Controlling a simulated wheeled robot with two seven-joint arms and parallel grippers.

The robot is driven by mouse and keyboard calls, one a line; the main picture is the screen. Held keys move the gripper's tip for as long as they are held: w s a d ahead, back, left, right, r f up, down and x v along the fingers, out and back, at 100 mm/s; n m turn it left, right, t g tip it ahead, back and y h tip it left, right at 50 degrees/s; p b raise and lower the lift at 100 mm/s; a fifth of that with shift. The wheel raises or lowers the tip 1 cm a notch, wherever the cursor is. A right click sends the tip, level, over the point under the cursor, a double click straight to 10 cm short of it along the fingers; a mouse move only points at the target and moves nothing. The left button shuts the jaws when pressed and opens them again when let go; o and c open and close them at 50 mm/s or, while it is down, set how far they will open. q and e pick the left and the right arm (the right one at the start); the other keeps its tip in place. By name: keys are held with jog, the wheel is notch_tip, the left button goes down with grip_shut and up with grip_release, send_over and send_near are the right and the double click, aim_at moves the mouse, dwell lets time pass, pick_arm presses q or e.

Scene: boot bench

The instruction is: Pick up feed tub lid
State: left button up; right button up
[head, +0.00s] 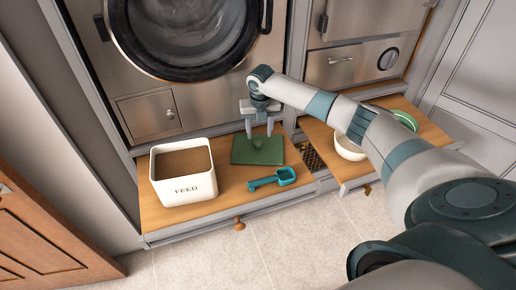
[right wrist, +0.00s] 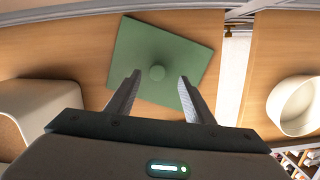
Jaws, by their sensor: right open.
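The feed tub lid (head: 268,152) is a flat green square with a round knob, lying on the wooden bench top. It also shows in the right wrist view (right wrist: 190,52), with its knob (right wrist: 157,73) beyond and between my fingertips. My right gripper (head: 260,132) is open and empty, pointing down above the lid; in the right wrist view (right wrist: 157,80) its two fingers are spread apart. The white feed tub (head: 186,190), marked FEED, stands open to the left of the lid. My left gripper is not in view.
A teal scoop (head: 272,180) lies in front of the lid. A white bowl (head: 348,150) and a green round item (head: 405,120) are on the right wooden surface. A round-doored steel machine (head: 190,35) stands behind the bench.

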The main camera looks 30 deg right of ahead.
aim_at(258, 142)
jog(key=f, duration=0.2)
jog(key=f+p, duration=0.1)
jog(key=shift+w+a+f+p, duration=0.2)
jog(key=shift+f+p, duration=0.1)
jog(key=shift+f, duration=0.1)
jog(key=shift+d+f, duration=0.1)
jog(key=shift+f, duration=0.3)
grip_shut()
